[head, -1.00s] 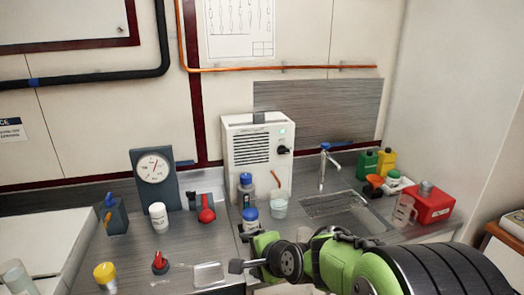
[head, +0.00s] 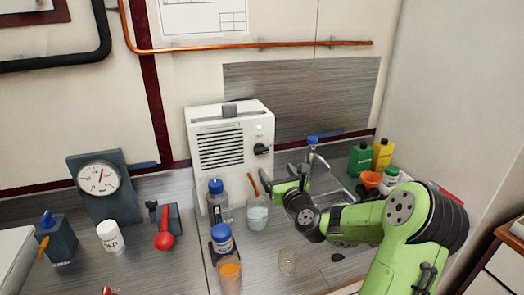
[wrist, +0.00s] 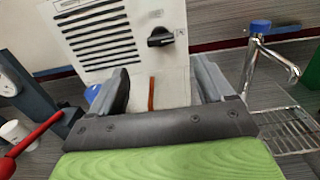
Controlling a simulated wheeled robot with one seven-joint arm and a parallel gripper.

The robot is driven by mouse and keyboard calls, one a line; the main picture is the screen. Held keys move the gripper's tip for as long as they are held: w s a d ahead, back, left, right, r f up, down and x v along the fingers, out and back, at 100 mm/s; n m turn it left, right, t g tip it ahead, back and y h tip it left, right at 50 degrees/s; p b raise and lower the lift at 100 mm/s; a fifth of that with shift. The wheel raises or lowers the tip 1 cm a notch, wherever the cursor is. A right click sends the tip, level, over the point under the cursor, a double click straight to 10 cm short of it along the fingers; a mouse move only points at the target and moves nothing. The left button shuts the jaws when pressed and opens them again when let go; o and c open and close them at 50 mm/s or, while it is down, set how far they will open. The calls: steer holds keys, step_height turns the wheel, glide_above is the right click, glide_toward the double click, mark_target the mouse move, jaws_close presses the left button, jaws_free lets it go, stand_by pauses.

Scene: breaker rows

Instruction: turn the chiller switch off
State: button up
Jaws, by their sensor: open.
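The chiller is a white box (head: 215,120) with dark vent slots, standing on the counter against the wall.
Blue-capped bottles (head: 216,197) and a beaker with an orange-brown stick (head: 258,214) stand before the chiller. A tap (head: 312,150) is to the right. A red-handled lever (head: 165,240) and a dial gauge (head: 98,179) are at left.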

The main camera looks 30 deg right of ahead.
mark_target(262, 152)
steer(key=x, duration=1.3)
steer(key=shift+f, duration=0.1)
steer(key=shift+s, duration=0.1)
steer(key=c, duration=1)
steer(key=shift+c, duration=0.2)
